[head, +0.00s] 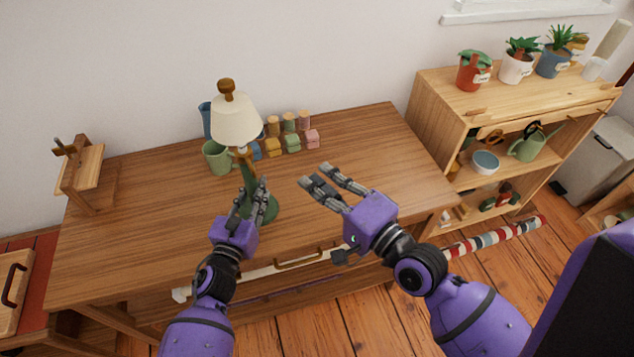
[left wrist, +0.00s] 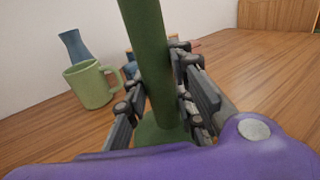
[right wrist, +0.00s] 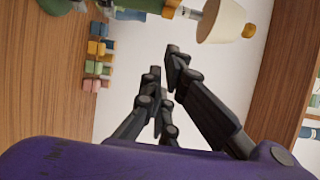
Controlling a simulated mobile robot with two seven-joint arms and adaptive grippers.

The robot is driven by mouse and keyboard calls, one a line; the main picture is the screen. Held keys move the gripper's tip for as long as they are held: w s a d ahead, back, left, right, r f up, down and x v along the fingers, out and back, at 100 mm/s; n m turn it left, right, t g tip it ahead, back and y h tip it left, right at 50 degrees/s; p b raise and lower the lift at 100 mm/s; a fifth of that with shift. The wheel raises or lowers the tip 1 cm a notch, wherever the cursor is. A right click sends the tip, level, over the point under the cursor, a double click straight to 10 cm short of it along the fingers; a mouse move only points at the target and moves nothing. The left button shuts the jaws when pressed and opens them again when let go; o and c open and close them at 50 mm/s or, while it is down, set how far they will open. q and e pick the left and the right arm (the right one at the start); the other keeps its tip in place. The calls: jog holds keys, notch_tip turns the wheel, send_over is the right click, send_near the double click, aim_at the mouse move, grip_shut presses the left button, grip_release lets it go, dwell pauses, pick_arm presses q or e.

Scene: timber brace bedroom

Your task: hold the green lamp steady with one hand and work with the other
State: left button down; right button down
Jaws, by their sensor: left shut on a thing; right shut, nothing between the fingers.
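The green lamp (head: 268,208) stands upright on the wooden desk (head: 150,230), with a cream shade and a brown finial. My left gripper (head: 251,188) is shut on its green stem, above the round base. The left wrist view shows the stem (left wrist: 150,60) between the fingers. My right gripper (head: 316,175) is shut and empty, above the desk to the right of the lamp and apart from it. In the right wrist view its fingers (right wrist: 164,60) point toward the wall, with the lamp shade (right wrist: 220,20) at the top.
A green mug (head: 216,159) and a blue vase (head: 205,118) stand behind the lamp. Several coloured blocks (head: 292,144) sit at the desk's back. A small wooden stand (head: 84,175) is at the left. A shelf with plants (head: 474,70) stands right. The desk's right part is clear.

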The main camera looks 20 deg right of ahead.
aim_at(248, 161)
jog(key=w+a, duration=0.5)
jog(key=a, duration=0.2)
jog(key=shift+w, duration=0.2)
jog(key=shift+s+a, duration=0.3)
jog(key=shift+a, duration=0.35)
